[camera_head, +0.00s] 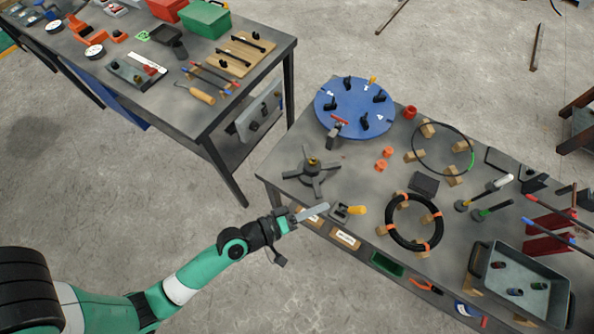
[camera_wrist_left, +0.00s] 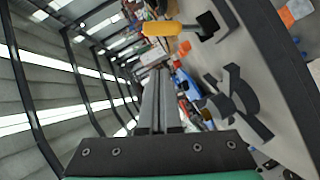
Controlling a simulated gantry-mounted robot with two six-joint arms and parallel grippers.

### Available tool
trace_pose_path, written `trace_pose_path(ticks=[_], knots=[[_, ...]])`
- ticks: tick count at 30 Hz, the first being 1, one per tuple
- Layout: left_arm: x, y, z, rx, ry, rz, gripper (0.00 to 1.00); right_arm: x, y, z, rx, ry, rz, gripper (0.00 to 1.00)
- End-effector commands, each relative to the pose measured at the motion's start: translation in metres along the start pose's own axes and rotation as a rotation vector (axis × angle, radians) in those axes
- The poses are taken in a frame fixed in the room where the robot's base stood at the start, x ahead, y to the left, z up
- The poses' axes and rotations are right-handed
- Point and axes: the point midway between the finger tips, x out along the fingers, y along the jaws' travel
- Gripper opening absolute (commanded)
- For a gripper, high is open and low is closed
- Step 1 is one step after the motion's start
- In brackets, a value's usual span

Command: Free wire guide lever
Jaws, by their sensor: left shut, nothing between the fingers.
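A small lever with a yellow handle (camera_head: 357,210) and a dark base (camera_head: 340,211) is at the front edge of the right table. I take it to be the wire guide lever. Its yellow handle (camera_wrist_left: 163,28) and dark block (camera_wrist_left: 207,26) also show at the top of the left wrist view. My left gripper (camera_head: 322,209) is just left of the dark base, its fingers together and empty. My right gripper is not in view.
A dark cross-shaped stand (camera_head: 312,178) is behind my left gripper. A black coil (camera_head: 391,232) on wooden blocks lies to the right. A blue turntable (camera_head: 354,107) is farther back. A grey tray (camera_head: 521,283) is at the right. Bare floor lies in front of the table.

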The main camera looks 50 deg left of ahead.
Motion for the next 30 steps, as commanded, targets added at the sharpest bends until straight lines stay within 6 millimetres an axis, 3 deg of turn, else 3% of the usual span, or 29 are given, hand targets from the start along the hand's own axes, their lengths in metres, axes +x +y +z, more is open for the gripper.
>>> trace_pose_path(ticks=[3, 9, 30], knots=[[-0.027, -0.001, 0.000, -0.002, 0.002, -0.003, 0.00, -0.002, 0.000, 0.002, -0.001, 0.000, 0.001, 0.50], [-0.052, 0.001, 0.000, -0.001, 0.002, -0.001, 0.00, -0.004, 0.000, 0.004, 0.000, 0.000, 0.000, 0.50], [-0.054, 0.005, 0.000, 0.003, -0.002, 0.006, 0.00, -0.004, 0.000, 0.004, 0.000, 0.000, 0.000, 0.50]])
